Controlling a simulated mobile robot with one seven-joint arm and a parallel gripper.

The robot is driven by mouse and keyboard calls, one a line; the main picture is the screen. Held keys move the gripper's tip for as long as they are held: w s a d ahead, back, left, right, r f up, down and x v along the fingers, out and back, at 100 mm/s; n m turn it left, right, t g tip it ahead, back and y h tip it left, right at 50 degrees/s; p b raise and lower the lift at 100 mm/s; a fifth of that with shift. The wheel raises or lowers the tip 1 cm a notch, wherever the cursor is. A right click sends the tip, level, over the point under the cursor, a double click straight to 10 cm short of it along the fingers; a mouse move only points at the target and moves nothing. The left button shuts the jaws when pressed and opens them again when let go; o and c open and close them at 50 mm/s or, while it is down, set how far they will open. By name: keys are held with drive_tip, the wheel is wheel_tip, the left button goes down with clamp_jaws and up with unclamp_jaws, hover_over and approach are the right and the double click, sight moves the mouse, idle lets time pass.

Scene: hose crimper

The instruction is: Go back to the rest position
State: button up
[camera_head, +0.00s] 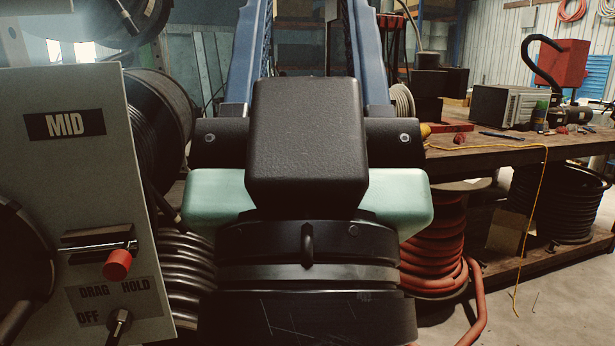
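My gripper (308,30) reaches up the middle of the picture, seen from behind. Its two blue fingers stand well apart, with textured inner faces, and only the background shows between them. The fingertips run up to the top edge and may be cut off. A black box, a pale green body and a black round wrist form the part nearest the camera and hide what lies behind them. I see nothing held between the visible parts of the fingers.
A grey control panel (70,190) marked MID, with a red-tipped lever (117,264), stands close at left. Black hose reels are behind it. A wooden workbench (480,153) at right carries a grey box (505,106) and tools. A red hose coil (435,255) stands beneath. Floor shows at lower right.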

wheel_tip(320, 180, up, 19)
drive_tip(key=p, duration=1.6)
drive_tip(key=shift+f, duration=0.2)
